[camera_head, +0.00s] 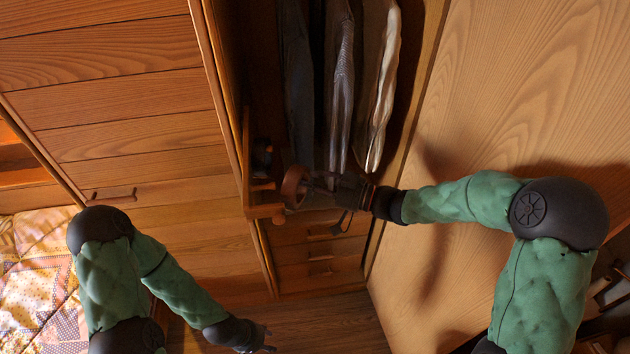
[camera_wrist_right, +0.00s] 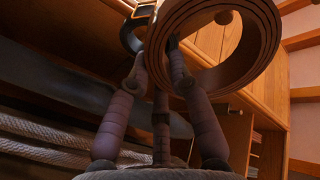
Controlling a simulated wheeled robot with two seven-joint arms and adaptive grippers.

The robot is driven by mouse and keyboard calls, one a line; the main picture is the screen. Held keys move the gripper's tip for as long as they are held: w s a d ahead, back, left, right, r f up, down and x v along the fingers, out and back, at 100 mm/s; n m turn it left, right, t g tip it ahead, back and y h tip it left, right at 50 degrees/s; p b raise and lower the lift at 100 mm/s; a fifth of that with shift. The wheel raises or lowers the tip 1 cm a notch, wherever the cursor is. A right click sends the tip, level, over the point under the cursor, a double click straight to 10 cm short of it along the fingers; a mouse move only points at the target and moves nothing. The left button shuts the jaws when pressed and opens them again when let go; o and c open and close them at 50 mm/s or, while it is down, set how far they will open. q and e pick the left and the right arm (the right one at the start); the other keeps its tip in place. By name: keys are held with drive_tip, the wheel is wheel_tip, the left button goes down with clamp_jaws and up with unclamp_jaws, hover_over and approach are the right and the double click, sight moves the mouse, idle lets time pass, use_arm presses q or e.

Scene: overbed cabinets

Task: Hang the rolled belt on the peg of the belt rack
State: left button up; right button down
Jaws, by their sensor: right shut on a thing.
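The rolled brown belt (camera_head: 294,187) is in my right gripper (camera_head: 312,186), in front of the open wardrobe. In the right wrist view the roll (camera_wrist_right: 268,50) is at the fingertips, its round opening facing the camera. The wooden belt rack (camera_head: 246,165) is at the wardrobe's left side, just left of the roll. A dark rolled belt (camera_head: 262,154) is on its upper part. My left gripper (camera_head: 268,342) is low at the bottom edge, empty, its fingers apart.
Clothes (camera_head: 340,85) hang above and behind the right gripper. Drawers (camera_head: 320,262) are below it. A large wooden panel (camera_head: 500,90) stands close on the right. A patchwork-covered bed (camera_head: 35,270) is at the lower left. Floor (camera_head: 330,320) is clear at the bottom middle.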

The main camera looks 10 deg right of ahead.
drive_tip(key=a+f+b, duration=0.1)
drive_tip(key=a+b, duration=0.1)
drive_tip(key=a, duration=0.5)
drive_tip(key=shift+s+a+f, duration=0.15)
drive_tip(key=shift+f, duration=0.1)
idle(0.7)
drive_tip(key=shift+a+f, duration=0.1)
drive_tip(key=shift+f, duration=0.05)
idle(0.4)
drive_tip(key=c, duration=1.2)
unclamp_jaws()
drive_tip(key=shift+a+b, duration=0.1)
drive_tip(key=shift+b, duration=0.2)
drive_tip(key=shift+o, duration=1.2)
drive_tip(key=shift+a, duration=0.2)
drive_tip(key=shift+d, duration=0.15)
drive_tip(key=shift+d, duration=0.1)
